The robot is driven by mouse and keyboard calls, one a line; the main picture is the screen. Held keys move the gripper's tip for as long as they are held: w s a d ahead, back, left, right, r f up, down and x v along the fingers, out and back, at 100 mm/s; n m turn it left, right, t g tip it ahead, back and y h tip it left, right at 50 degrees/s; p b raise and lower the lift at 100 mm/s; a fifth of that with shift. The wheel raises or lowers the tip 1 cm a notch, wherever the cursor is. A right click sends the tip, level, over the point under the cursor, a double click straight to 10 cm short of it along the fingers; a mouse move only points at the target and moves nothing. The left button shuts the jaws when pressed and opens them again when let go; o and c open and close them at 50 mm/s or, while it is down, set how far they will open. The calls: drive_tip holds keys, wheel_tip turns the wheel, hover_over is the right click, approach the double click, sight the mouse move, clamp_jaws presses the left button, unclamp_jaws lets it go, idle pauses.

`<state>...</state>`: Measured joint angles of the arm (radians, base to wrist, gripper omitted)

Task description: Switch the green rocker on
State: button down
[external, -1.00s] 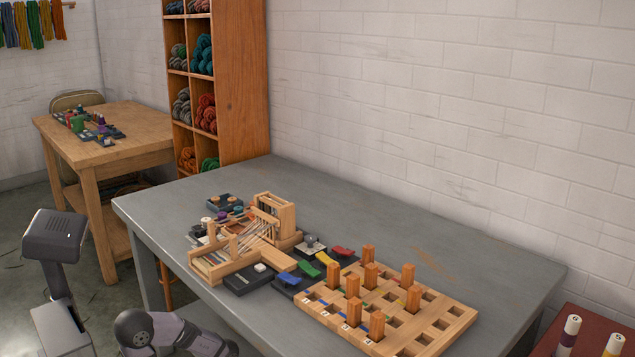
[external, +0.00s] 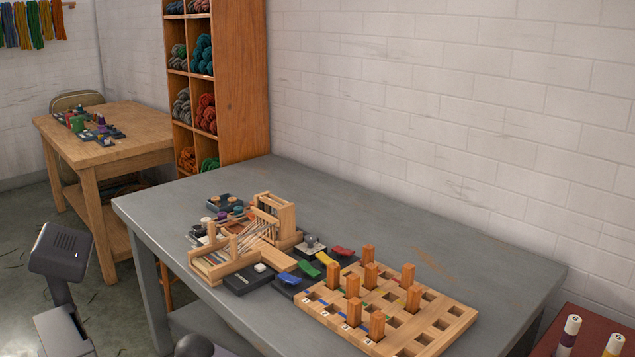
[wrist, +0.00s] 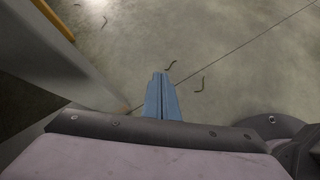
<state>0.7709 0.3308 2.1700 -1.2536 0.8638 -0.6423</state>
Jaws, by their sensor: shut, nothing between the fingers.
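A red rocker (external: 343,251) is on a dark panel further right. My gripper (wrist: 161,75) shows in the wrist view as two blue fingers pressed together, empty, pointing over the bare floor beside a table leg. It is away from the rockers and does not show in the external view.
A small wooden loom (external: 262,240) stands left of the rockers. A wooden peg board (external: 440,325) with several upright pegs stands right of them. The grey table (external: 430,240) is clear behind these. A red surface (external: 560,345) with marked bottles is at the lower right.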

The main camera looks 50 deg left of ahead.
drive_tip(key=s+a+r+m+g+y+p, duration=0.2)
drive_tip(key=s+r+g+p, duration=0.2)
drive_tip(key=s+r+p, duration=0.65)
drive_tip(key=s+a+r+m+g+y+p, duration=0.2)
drive_tip(key=s+r+m+g+y+p, duration=0.1)
drive_tip(key=s+r+p, duration=0.75)
drive_tip(key=w+d+r+m+t+h+p, duration=0.1)
drive_tip(key=w+d+r+m+t+p, duration=0.3)
drive_tip(key=w+r+m+t+p, duration=0.7)
drive_tip(key=w+d+r+m+t+h+p, duration=0.15)
drive_tip(key=w+d+r+m+p, duration=0.4)
drive_tip(key=w+r+p, duration=0.95)
drive_tip(key=w+a+r+n+t+y+p, duration=0.2)
drive_tip(key=w+a+r+t+y+p, duration=0.2)
drive_tip(key=w+a+r+y+p, duration=1.05)
drive_tip(key=w+a+r+n+h, duration=0.4)
drive_tip(key=w+a+r, duration=0.3)
drive_tip(key=w+a, duration=0.45)
drive_tip(key=s+a+f+n+g+h+p, duration=0.1)
drive_tip(key=s+a+f+n+g, duration=0.1)
drive_tip(key=a+n+g, duration=0.3)
drive_tip(key=shift+a+f+n, duration=0.35)
drive_tip(key=shift+a+f, duration=0.35)
drive_tip(key=shift+f, duration=0.05)
